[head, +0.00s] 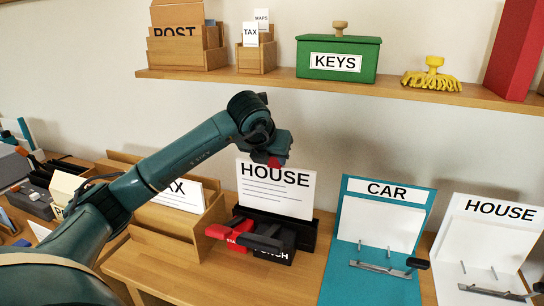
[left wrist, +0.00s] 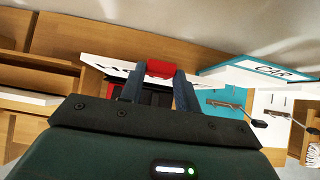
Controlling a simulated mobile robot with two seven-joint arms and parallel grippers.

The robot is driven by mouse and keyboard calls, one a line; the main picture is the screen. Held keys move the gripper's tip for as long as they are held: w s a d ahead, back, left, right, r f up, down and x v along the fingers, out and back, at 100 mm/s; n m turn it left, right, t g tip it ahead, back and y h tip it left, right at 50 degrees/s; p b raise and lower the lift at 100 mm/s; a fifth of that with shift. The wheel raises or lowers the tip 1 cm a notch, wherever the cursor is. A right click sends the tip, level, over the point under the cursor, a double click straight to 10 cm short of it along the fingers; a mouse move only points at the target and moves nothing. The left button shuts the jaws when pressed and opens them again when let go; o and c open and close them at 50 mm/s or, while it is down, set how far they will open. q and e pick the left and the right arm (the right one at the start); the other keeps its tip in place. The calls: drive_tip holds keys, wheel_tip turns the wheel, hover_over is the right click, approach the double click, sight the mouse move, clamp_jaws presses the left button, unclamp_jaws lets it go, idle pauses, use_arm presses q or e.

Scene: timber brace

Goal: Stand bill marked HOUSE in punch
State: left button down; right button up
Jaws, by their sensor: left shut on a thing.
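The white bill marked HOUSE (head: 277,190) is upright in the head view. My left gripper (head: 275,160) is at its top edge, shut on it, with a red piece showing between the fingers. In the left wrist view the fingers (left wrist: 159,80) point at the bill (left wrist: 105,66), with the red piece (left wrist: 160,68) between them. The bill's lower edge is hidden behind the black punch (head: 272,250); I cannot tell whether it rests in it. My right gripper is in neither view.
A wooden holder with a TAX paper (head: 178,195) is to the left. A teal CAR clipboard (head: 376,250) and a white HOUSE clipboard (head: 490,245) are to the right. A shelf (head: 330,88) hangs above.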

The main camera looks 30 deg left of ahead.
sight(274, 183)
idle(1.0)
use_arm(q)
drive_tip(key=shift+b, duration=0.3)
drive_tip(key=shift+f+b, duration=2.95)
drive_tip(key=shift+f, duration=0.45)
drive_tip(key=c, duration=0.9)
unclamp_jaws()
drive_tip(key=shift+o, duration=0.2)
drive_tip(key=o, duration=0.4)
